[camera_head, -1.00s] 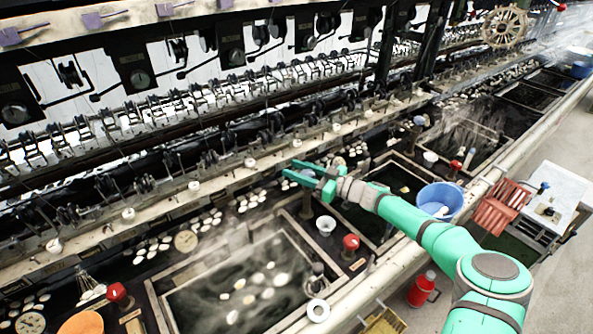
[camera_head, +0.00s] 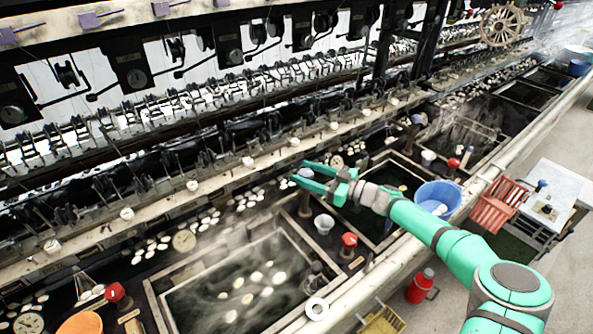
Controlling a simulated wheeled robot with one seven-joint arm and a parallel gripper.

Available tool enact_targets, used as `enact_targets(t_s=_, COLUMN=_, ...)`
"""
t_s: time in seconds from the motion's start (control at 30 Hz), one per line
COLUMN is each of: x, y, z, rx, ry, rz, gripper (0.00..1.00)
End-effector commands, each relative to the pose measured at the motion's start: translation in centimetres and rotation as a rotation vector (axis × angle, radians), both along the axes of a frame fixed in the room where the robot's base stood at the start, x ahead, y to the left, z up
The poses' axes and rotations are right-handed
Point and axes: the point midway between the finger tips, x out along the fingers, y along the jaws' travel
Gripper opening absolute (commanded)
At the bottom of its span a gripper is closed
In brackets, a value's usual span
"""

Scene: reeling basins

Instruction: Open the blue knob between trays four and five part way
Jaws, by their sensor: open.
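My gripper (camera_head: 299,172) is open, with its two green fingers pointing left over the divider between two basins. A blue knob (camera_head: 306,173) shows between the fingers, on a post (camera_head: 305,205) that stands below it. The fingers partly hide the knob, and I cannot tell whether they touch it. A second blue-grey knob (camera_head: 417,120) stands farther back on the right. The large steaming basin (camera_head: 165,292) with pale cocoons lies in front and to the left of the gripper. A darker basin (camera_head: 408,166) lies behind my wrist.
Red knobs (camera_head: 349,240) stand along the front, with another at left (camera_head: 115,292). A blue bucket (camera_head: 455,190) sits close behind my forearm. A bench with spools and reeling machinery (camera_head: 215,178) runs behind the basins. A red flask (camera_head: 421,287) stands on the floor.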

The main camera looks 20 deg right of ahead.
Motion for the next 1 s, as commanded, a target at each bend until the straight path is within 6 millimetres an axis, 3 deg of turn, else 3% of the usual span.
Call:
enact_targets(t_s=0.2, x=-3.0, y=-3.0, z=0.0, rx=0.002, ry=-0.001, rz=-0.002, gripper=0.53)
enact_targets(t_s=0.4, x=-4.5, y=-4.5, z=0.0, rx=0.002, ry=-0.001, rz=-0.001, gripper=0.53)
enact_targets(t_s=1.0, x=-4.9, y=-4.8, z=0.0, rx=0.001, ry=0.0, rz=0.0, gripper=0.53)
